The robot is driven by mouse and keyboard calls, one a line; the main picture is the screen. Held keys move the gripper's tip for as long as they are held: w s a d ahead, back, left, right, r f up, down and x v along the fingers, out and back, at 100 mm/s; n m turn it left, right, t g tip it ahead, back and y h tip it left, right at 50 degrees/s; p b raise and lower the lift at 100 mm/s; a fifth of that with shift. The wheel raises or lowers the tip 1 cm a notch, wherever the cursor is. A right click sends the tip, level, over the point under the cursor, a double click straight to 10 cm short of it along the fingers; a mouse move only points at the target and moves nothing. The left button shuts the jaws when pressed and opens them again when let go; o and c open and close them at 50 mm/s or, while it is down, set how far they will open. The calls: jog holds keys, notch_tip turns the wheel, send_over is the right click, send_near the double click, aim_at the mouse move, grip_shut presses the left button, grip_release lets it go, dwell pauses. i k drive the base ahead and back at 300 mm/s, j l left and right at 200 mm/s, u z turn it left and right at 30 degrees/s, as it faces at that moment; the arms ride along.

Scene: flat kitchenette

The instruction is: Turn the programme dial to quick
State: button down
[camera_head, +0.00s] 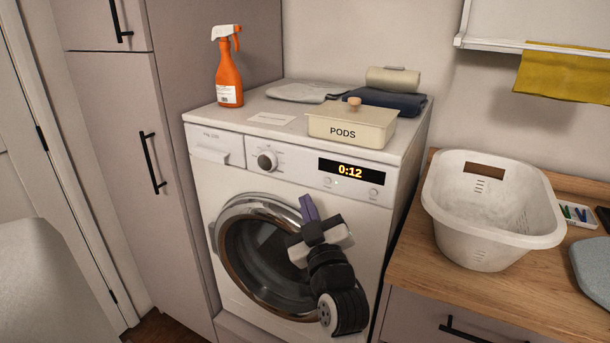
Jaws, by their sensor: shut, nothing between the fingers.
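The programme dial (266,160) is a round knob on the upper left of the control panel of the white washing machine (206,190). Its markings are too small to read. The display (354,171) to its right shows 0:12 in yellow. My gripper (308,203) is in front of the machine, below and to the right of the dial and apart from it. Its purple fingers are shut with nothing between them and point up. My arm hides part of the round door (230,233), which looks closed.
On the machine top stand an orange spray bottle (229,80), a PODS box (370,131), a card (271,119) and folded cloths (385,101). A white basket (480,235) stands on the wooden counter (500,293) at right. Tall cupboards (110,100) stand at left. The panel front around the dial is clear.

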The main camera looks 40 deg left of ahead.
aim_at(267, 161)
jog(key=u, duration=1.35)
